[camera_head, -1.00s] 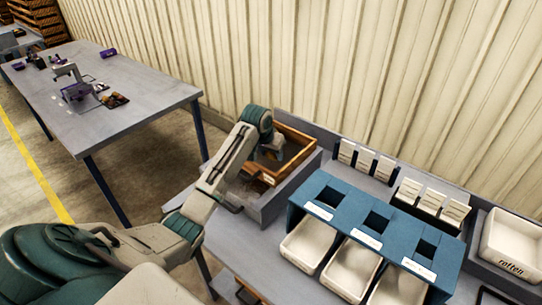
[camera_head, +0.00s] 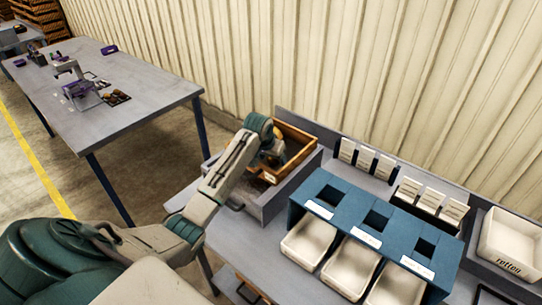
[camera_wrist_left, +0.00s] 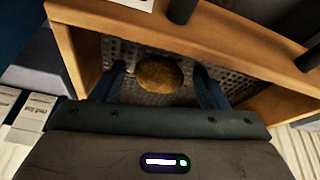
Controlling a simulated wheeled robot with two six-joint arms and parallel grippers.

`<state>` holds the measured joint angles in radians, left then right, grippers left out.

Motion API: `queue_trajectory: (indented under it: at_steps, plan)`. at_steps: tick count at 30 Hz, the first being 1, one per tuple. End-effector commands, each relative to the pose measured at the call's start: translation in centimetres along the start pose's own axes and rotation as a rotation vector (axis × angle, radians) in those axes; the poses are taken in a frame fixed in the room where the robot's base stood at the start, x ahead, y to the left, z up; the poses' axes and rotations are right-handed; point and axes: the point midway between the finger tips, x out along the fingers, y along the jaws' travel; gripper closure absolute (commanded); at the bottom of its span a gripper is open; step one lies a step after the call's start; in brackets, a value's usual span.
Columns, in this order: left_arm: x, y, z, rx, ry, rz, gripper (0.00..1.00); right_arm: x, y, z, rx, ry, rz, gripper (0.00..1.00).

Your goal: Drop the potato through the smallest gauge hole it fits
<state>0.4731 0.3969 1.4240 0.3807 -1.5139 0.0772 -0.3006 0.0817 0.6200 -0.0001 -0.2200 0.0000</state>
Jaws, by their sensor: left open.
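A brown potato (camera_wrist_left: 160,73) lies on the perforated metal floor of the wooden crate (camera_wrist_left: 225,48) in the left wrist view. My left gripper (camera_wrist_left: 163,86) is open, with one dark finger on each side of the potato. In the head view my left gripper (camera_head: 270,158) is down in the wooden crate (camera_head: 298,138), and the arm hides part of the inside. The blue gauge stand (camera_head: 355,207) has three square holes and stands to the right of the crate. My right gripper is not in view.
White bins (camera_head: 309,243) stand under the gauge holes. Small white label cards (camera_head: 366,158) stand behind the stand. A white tray marked rotten (camera_head: 513,245) is at the far right. Another grey table (camera_head: 130,115) with tools stands at the left.

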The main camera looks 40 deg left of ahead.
Motion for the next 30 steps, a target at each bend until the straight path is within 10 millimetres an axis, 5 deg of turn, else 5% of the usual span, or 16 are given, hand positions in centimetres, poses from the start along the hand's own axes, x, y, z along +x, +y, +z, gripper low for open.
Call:
queue_trajectory:
  at_steps: [5, 19, 30]
  plan:
    - [-1.4, -0.1, -0.1, 0.002, 0.006, -0.001, 0.32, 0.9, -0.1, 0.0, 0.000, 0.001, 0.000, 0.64]
    - [-10.6, -0.1, -0.1, 0.000, 0.005, -0.002, 0.32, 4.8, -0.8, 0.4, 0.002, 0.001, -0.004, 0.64]
    - [-12.3, 0.0, -0.1, 0.000, 0.001, 0.000, 0.32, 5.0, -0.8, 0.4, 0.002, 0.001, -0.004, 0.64]
